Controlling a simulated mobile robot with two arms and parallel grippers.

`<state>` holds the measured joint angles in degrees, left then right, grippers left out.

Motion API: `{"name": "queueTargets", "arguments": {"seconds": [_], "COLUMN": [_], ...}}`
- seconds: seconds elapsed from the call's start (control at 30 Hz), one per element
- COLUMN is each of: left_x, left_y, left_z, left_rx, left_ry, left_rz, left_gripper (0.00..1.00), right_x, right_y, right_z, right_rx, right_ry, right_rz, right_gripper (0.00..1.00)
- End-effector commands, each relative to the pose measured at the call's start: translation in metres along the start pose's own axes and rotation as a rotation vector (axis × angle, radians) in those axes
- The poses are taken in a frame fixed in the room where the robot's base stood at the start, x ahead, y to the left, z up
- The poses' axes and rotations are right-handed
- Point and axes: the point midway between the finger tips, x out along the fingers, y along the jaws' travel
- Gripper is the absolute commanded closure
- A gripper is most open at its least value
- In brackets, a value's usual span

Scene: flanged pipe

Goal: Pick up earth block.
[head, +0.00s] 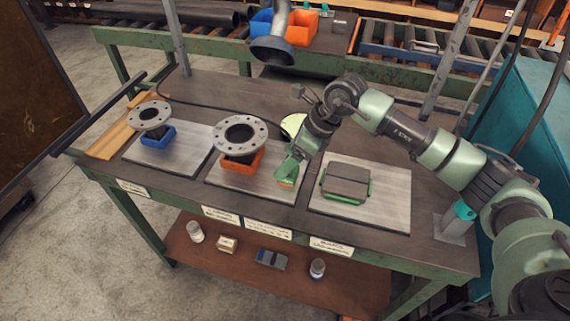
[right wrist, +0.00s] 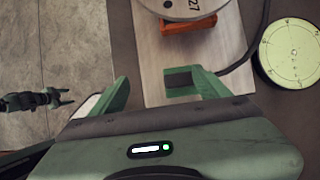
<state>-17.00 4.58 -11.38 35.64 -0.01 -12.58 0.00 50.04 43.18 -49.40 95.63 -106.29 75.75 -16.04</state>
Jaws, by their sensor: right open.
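No block is clearly marked as the earth block, and I cannot tell which one it is. A dark block in a green holder (head: 346,183) sits on the right metal plate. An orange block (head: 236,164) is under a bolted flange (head: 240,135) on the middle plate; it also shows in the right wrist view (right wrist: 188,40). A blue block (head: 157,137) is under another flange (head: 149,116) on the left plate. My right gripper (head: 287,176) is low over the middle plate's right side, its green fingers apart (right wrist: 155,92). A small orange patch shows by its tips.
A pale green round dial (head: 293,126) lies behind my right gripper. A dark cable runs across the table's back. A pipe end (head: 272,50) hangs above the back edge. A wooden board (head: 125,130) lies at left. Small items stand on the lower shelf (head: 230,280).

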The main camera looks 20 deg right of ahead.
Motion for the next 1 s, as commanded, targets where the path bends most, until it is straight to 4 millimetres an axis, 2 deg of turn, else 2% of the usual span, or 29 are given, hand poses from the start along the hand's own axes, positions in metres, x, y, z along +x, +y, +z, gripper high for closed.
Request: {"name": "queueTargets", "arguments": {"seconds": [0.03,0.17,0.47,0.6,0.7,1.0], "left_x": [0.0,-0.002,-0.018,-0.031,-0.032,-0.032], "left_y": [0.0,0.0,0.001,0.001,0.001,0.001], "left_z": [0.001,0.002,0.007,0.005,0.004,0.002], "left_rx": [0.0,0.001,0.002,0.003,0.003,0.002], "left_ry": [-0.001,-0.004,-0.013,-0.012,-0.011,-0.006], "left_rz": [0.0,0.001,0.002,0.002,0.002,0.002], "left_gripper": [0.41,0.41,0.41,0.41,0.41,0.41], "right_x": [-0.006,-0.009,0.022,0.044,0.058,0.066], "right_y": [-0.011,-0.022,-0.025,-0.028,-0.029,-0.03], "right_z": [-0.009,-0.021,-0.024,-0.024,-0.026,-0.028], "right_rx": [-0.007,-0.013,-0.012,-0.011,-0.012,-0.014], "right_ry": [0.044,0.103,0.107,0.106,0.104,0.103], "right_rz": [-0.029,-0.059,-0.057,-0.057,-0.057,-0.06], "right_gripper": [0.24,0.24,0.24,0.24,0.24,0.24]}}
